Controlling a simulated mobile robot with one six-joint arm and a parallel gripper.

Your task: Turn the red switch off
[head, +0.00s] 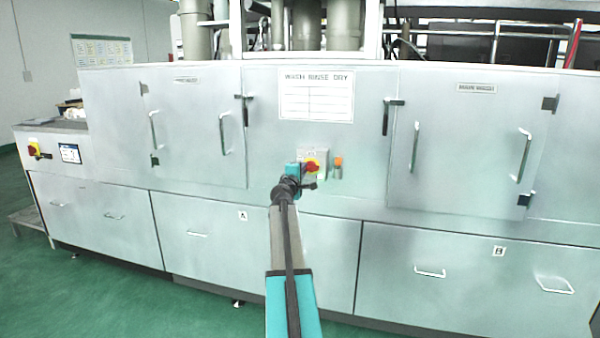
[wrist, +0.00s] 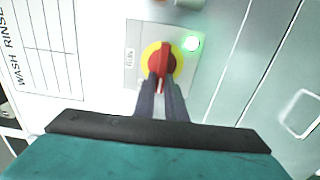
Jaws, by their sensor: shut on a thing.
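The red switch (head: 311,164) is a red rotary handle on a yellow disc, on a pale grey plate on the machine's front panel. It also shows large in the wrist view (wrist: 165,58), where the handle lies nearly upright in the picture. My gripper (wrist: 162,80) has its two dark fingers on either side of the handle's lower end, shut on it. In the head view my gripper (head: 308,178) is at the switch and hides part of it. A lit green lamp (wrist: 192,42) sits on the plate, up and right of the handle.
An orange button (head: 338,161) is just right of the switch plate. A "WASH RINSE DRY" sign (head: 316,95) hangs above. Another red and yellow switch (head: 34,149) and a screen (head: 70,153) are at the far left. Door handles (head: 414,147) stand out from the panel.

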